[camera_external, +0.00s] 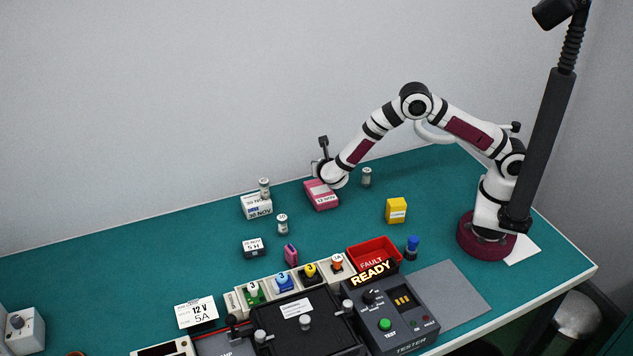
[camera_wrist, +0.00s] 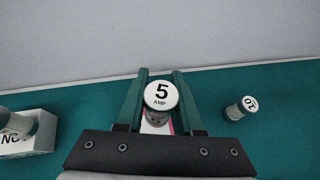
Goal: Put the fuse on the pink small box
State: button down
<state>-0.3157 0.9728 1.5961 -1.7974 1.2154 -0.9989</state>
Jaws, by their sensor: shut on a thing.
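My gripper (camera_wrist: 161,92) is shut on a fuse (camera_wrist: 160,96) with a white round cap marked "5 AMP", held between the green fingers. In the external view my gripper (camera_external: 322,176) is just over the back part of the pink box (camera_external: 324,199), which has a white label. The fuse in my gripper is hidden there by the arm. In the wrist view a sliver of the pink box (camera_wrist: 172,126) shows under the fuse. Whether the fuse touches the box top, I cannot tell.
Another fuse (camera_external: 264,188) stands on a white box (camera_external: 257,207) to the left. Other fuses stand on the mat, one in front (camera_external: 282,225) and one right of my gripper (camera_external: 367,177). A yellow box (camera_external: 396,211), red tray (camera_external: 366,248) and tester (camera_external: 395,318) are nearer the front.

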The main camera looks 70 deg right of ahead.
aim_at(319, 185)
jog(key=shift+w+a+f, duration=0.1)
jog(key=shift+a+f, duration=0.1)
jog(key=shift+f, duration=0.9)
jog(key=shift+w+a+f, duration=0.1)
jog(key=shift+a+f, duration=0.05)
jog(key=shift+f, duration=0.95)
jog(key=shift+f, duration=0.1)
jog(key=c, duration=0.5)
grip_release()
jog(key=shift+c, duration=0.2)
